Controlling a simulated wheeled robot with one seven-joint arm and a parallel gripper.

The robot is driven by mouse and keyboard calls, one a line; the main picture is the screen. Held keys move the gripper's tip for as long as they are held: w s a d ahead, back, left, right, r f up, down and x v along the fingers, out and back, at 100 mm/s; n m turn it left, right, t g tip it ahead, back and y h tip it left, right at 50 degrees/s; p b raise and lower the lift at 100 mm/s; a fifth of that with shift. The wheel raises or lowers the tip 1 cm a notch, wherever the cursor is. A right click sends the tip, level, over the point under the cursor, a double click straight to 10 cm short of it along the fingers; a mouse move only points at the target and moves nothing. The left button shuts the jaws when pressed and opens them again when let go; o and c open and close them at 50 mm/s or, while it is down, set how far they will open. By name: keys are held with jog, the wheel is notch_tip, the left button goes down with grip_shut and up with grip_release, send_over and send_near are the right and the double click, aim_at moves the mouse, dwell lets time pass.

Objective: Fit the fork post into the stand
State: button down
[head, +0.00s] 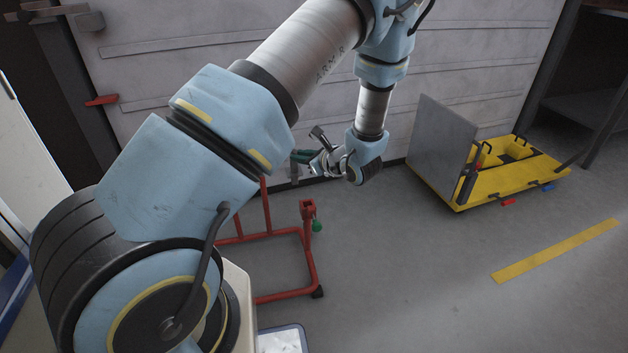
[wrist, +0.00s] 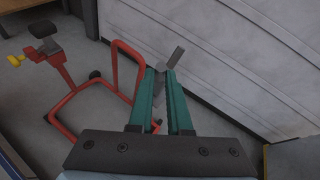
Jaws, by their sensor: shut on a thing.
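My gripper (head: 301,157) is shut, its green fingers closed on a grey metal piece, which I take to be the fork post (wrist: 176,57). In the wrist view the green fingers (wrist: 160,78) stand on both sides of it, and its grey end angles up beyond the tips. Its lower part is hard to make out. The red stand (head: 308,262) is on the floor below the gripper, apart from the post. A short red upright with an open-looking top and a green knob (head: 317,226) shows at its right. The wrist view shows the stand (wrist: 92,84) with a dark-topped upright and a yellow knob (wrist: 15,60).
A pale ribbed wall (head: 230,60) rises close behind the gripper. A yellow lift platform (head: 500,180) with an upright grey panel (head: 440,148) stands at the right. A white-topped box (head: 282,341) is at the bottom. The floor between stand and platform is clear.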

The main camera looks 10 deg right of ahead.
jog(key=d+f+b, duration=0.3)
jog(key=f+b, duration=0.2)
jog(key=f, duration=0.3)
jog(key=shift+s+d+b, duration=0.25)
jog(key=shift+s+b, duration=0.05)
jog(key=shift+b, duration=0.05)
dwell(0.3)
jog(key=shift+s+d+r, duration=0.1)
jog(key=shift+s+d, duration=0.1)
jog(key=shift+s, duration=0.05)
dwell(1.3)
jog(key=shift+f+b, duration=1.3)
jog(key=shift+f, duration=0.9)
dwell(0.4)
jog(key=c, duration=0.8)
grip_release()
jog(key=shift+s, duration=0.1)
